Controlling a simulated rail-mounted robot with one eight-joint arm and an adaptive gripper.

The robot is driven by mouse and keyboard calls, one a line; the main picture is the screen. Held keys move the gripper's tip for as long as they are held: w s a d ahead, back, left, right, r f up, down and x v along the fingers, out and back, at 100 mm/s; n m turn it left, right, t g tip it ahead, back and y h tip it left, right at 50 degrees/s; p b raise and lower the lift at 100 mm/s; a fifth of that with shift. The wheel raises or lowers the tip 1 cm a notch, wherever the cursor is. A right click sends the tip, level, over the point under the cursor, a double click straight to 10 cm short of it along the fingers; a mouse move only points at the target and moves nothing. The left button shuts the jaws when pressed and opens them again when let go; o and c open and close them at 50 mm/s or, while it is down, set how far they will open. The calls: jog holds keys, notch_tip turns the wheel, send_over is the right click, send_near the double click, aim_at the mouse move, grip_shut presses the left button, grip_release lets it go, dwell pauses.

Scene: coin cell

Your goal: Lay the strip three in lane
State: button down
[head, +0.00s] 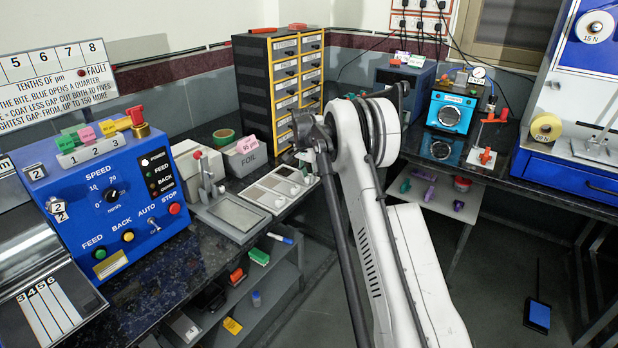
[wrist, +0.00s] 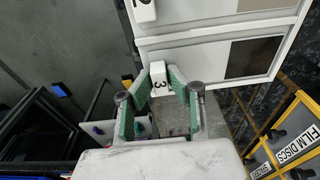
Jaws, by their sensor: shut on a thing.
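My gripper (wrist: 158,92) shows in the wrist view, its two green-padded fingers closed on a white block marked 3 (wrist: 158,77). A grey flat surface shows below the block between the fingers; I cannot tell whether it is the strip or something behind. The white tray (wrist: 205,38) lies just beyond the fingertips, with another white tab (wrist: 144,10) at its edge. In the head view this tray (head: 262,200) lies on the dark bench. Numbered lanes (head: 48,308) run on the machine bed at lower left, with 3, 4, 5 and 6 legible.
The blue control box (head: 105,200) rises behind the lanes. A press with a flat plate (head: 228,217), a grey FOIL bin (head: 245,158) and a black-yellow drawer cabinet (head: 280,85) stand along the bench. A lower shelf (head: 240,310) holds small items.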

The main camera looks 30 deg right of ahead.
jog(key=shift+f, duration=0.1)
jog(key=c, duration=1.7)
grip_release()
jog(key=shift+o, duration=0.2)
